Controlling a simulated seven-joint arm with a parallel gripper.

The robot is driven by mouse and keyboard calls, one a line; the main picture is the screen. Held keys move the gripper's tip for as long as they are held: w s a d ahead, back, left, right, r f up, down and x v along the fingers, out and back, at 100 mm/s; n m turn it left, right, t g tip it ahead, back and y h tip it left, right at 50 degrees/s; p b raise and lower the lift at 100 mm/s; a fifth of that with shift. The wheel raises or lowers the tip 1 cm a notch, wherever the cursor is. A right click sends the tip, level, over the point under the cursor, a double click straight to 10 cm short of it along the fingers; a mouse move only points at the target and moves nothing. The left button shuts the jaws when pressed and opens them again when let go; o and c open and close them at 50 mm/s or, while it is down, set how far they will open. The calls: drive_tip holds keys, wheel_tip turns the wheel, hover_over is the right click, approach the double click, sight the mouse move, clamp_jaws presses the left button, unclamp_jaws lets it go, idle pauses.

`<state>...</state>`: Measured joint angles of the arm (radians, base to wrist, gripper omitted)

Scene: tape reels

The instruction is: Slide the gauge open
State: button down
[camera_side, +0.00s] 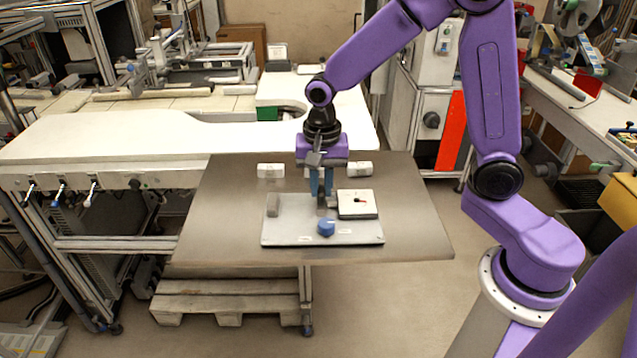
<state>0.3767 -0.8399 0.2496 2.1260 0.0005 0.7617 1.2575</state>
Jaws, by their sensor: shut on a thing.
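The gauge (290,233) has a pale flat base plate lying on the table. A grey block (272,205) stands at its left end. A white square dial (357,203) with a dark pointer sits on its right part. A blue knob (326,227) is at the front middle. My gripper (321,193) points down over the middle of the plate, just left of the dial. Its blue fingers are shut on a small grey part (321,204), which looks like the gauge's sliding jaw. The fingers hide much of that part.
The gauge lies on a grey-brown table (215,225). A small white box (270,171) lies behind the plate at left, and another white box (359,169) at right. The table is clear to the left and right of the plate. A white workbench (120,140) stands behind at left.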

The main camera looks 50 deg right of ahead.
sight(323, 189)
drive_tip(key=c, duration=1.1)
unclamp_jaws()
drive_tip(key=shift+s+d, duration=0.1)
wheel_tip(323, 189, up, 18)
drive_tip(key=shift+f, duration=0.25)
drive_tip(key=s+d+f+n, duration=0.1)
drive_tip(key=s+f+n, duration=0.3)
drive_tip(key=s+n, duration=0.3)
drive_tip(key=s+d+f+n, duration=0.1)
drive_tip(key=s+f+n, duration=0.3)
drive_tip(key=s+n, duration=0.3)
drive_tip(key=s+d+f+n, duration=0.1)
drive_tip(key=s+f+n, duration=0.3)
drive_tip(key=s+n, duration=0.3)
drive_tip(key=shift+s+d+f+n, duration=0.1)
drive_tip(key=shift+s+f+n, duration=0.1)
drive_tip(key=shift+s, duration=0.35)
drive_tip(key=shift+s+f+n, duration=0.1)
drive_tip(key=shift+s+n, duration=0.1)
drive_tip(key=shift+s, duration=0.35)
